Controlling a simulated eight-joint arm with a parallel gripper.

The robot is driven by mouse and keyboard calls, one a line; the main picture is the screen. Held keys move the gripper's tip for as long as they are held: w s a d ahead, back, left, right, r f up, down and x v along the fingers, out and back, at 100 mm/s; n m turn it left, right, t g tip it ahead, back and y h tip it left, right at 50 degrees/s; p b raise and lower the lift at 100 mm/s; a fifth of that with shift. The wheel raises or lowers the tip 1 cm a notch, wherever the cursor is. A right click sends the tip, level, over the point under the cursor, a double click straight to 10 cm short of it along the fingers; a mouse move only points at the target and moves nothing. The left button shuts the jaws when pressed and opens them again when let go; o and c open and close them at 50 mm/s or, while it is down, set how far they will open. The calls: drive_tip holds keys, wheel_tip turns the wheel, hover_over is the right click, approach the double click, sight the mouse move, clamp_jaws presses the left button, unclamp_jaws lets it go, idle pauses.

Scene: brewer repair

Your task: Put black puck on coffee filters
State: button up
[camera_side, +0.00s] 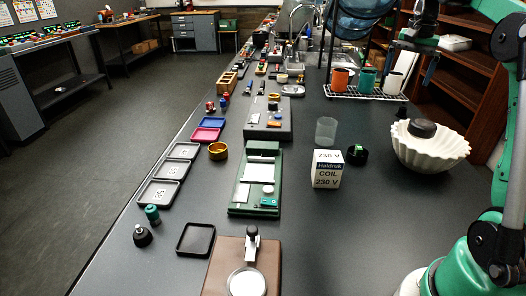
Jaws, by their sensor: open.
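The black puck (422,128) rests on top of the white fluted coffee filters (431,155) at the right of the bench. It sits inside the upper rim, towards the back. My gripper (418,36) is at the top right, apart from the puck and further up in the picture.
A wire rack with an orange mug (340,79), a teal mug and a white mug stands behind the filters. A white coil box (328,169), a clear cup (326,131) and a black ring (357,154) stand to their left. The bench front right is mostly clear.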

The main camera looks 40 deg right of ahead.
drive_tip(key=w+a+n+t, duration=0.1)
drive_tip(key=w+a+n, duration=0.3)
drive_tip(key=a, duration=0.6)
drive_tip(key=s+a+f+n+t, duration=0.1)
drive_tip(key=s+a+f+n, duration=0.1)
drive_tip(key=a, duration=0.5)
drive_tip(key=s+a+f+n+t, duration=0.1)
drive_tip(key=a+f+n+t, duration=0.1)
drive_tip(key=a+f+n, duration=0.2)
drive_tip(key=s+a+f+n+t+y, duration=0.1)
drive_tip(key=s+a+f+n+t, duration=0.1)
drive_tip(key=a, duration=0.8)
drive_tip(key=f+n, duration=0.1)
drive_tip(key=n, duration=0.1)
drive_tip(key=shift+s+a+n, duration=0.15)
drive_tip(key=shift+s+n, duration=0.15)
drive_tip(key=shift+n, duration=0.1)
